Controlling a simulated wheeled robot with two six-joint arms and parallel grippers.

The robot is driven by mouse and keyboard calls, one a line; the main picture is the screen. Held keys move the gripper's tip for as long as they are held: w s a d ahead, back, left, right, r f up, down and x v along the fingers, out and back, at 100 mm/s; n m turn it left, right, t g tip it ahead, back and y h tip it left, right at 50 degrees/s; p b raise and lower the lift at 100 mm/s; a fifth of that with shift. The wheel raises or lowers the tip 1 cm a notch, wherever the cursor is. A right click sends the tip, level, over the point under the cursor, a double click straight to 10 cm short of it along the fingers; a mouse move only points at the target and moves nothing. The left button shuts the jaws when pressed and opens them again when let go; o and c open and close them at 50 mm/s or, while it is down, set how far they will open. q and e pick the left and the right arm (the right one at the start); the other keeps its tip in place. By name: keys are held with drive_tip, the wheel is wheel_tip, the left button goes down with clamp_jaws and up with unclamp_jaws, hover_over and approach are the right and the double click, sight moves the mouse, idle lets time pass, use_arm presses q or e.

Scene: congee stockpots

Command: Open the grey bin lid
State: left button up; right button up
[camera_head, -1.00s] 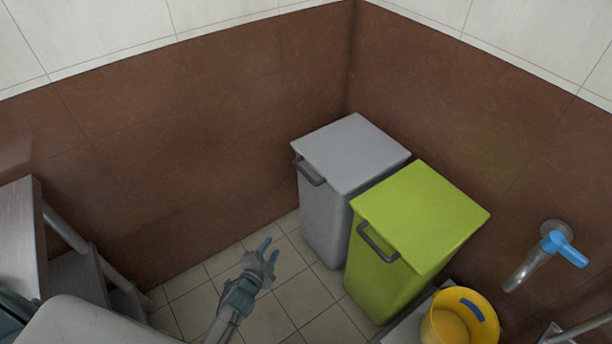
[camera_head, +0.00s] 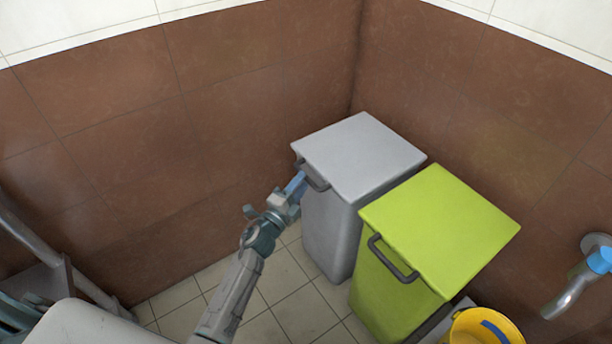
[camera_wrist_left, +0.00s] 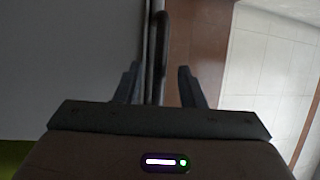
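The grey bin (camera_head: 330,225) stands in the corner with its flat grey lid (camera_head: 358,152) closed. A dark handle (camera_head: 315,180) is on the lid's front left edge. My left gripper (camera_head: 296,184) is at this handle, its blue fingertips overlapping the handle's left end in the head view. In the left wrist view, my left gripper (camera_wrist_left: 160,85) has its two fingers apart, and the dark handle (camera_wrist_left: 160,45) runs between or just beyond them, beside the grey lid (camera_wrist_left: 75,55). Contact cannot be told. My right gripper is not in view.
A green bin (camera_head: 400,290) with its lid closed stands close to the right of the grey one. A yellow bucket (camera_head: 465,330) and a tap (camera_head: 580,280) are further right. Brown walls (camera_head: 240,110) enclose the corner. Tiled floor (camera_head: 270,300) is free in front.

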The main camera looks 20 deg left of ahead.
use_arm(q)
drive_tip(key=shift+x, duration=1.7)
clamp_jaws()
drive_tip(key=shift+r, duration=0.1)
